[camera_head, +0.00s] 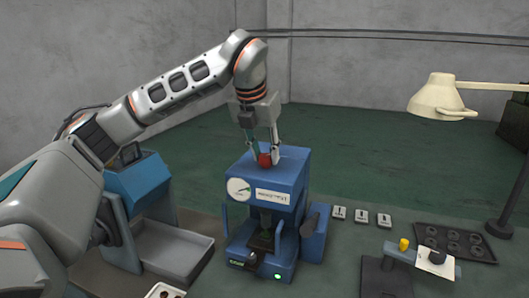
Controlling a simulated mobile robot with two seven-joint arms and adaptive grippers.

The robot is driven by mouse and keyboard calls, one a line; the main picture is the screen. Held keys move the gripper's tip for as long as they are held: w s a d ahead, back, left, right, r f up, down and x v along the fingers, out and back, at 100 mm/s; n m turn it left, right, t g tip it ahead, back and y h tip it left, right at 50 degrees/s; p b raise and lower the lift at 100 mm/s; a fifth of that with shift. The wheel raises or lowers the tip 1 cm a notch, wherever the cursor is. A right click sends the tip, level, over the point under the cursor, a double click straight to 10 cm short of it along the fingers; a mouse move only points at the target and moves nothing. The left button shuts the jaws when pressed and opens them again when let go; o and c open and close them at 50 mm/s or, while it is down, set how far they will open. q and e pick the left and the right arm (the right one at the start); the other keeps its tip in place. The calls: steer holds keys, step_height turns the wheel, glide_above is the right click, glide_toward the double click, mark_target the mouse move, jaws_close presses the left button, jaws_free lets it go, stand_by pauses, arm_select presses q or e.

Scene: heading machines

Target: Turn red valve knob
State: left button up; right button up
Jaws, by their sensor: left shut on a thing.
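The red valve knob (264,160) is on the top of a blue machine (290,166) with a round white gauge (238,188) and a white label on its front. My left gripper (264,152) comes down from above, its fingers on either side of the knob. It is shut on the knob, and the fingers hide part of it. My right gripper is not in view.
A second blue machine (140,182) with a grey tray (175,252) stands at the left. At the right are several small white plates, a dark tray (455,242) of round pieces, a blue fixture with a yellow knob (404,244), and a cream lamp (440,97).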

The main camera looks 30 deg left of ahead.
arm_select(q)
steer(key=n+y, duration=0.1)
steer(key=n, duration=0.1)
steer(key=n+y, duration=0.1)
steer(key=n, duration=0.2)
steer(key=shift+w+d+n+g, duration=0.1)
steer(key=shift+d+n+g, duration=0.05)
steer(key=shift+n+g, duration=0.2)
steer(key=shift+n+g+y, duration=0.6)
steer(key=shift+n+g, duration=0.05)
steer(key=shift+n, duration=1.4)
steer(key=o, duration=1.1)
steer(key=v, duration=1.2)
steer(key=shift+d, duration=0.1)
